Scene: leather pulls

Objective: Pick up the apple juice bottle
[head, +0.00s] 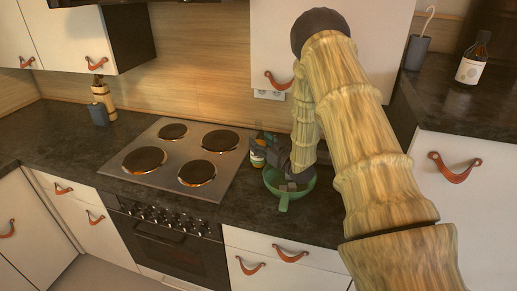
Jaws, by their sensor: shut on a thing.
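A small bottle (257,158) with a pale label stands out at the back of the counter, just right of the stove; I take it to be the apple juice bottle. My gripper (263,146) is at the bottle, with its grey fingers around its upper part, shut on it. The fingers and wrist hide part of the bottle. Whether its base touches the counter cannot be told.
A green bowl (283,196) with grey things in it sits just in front, below my wrist. The stove (180,158) lies to the left. A brown bottle (471,62) and a grey cup (417,52) stand on the right counter. An overhead cabinet (270,40) hangs behind my arm.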

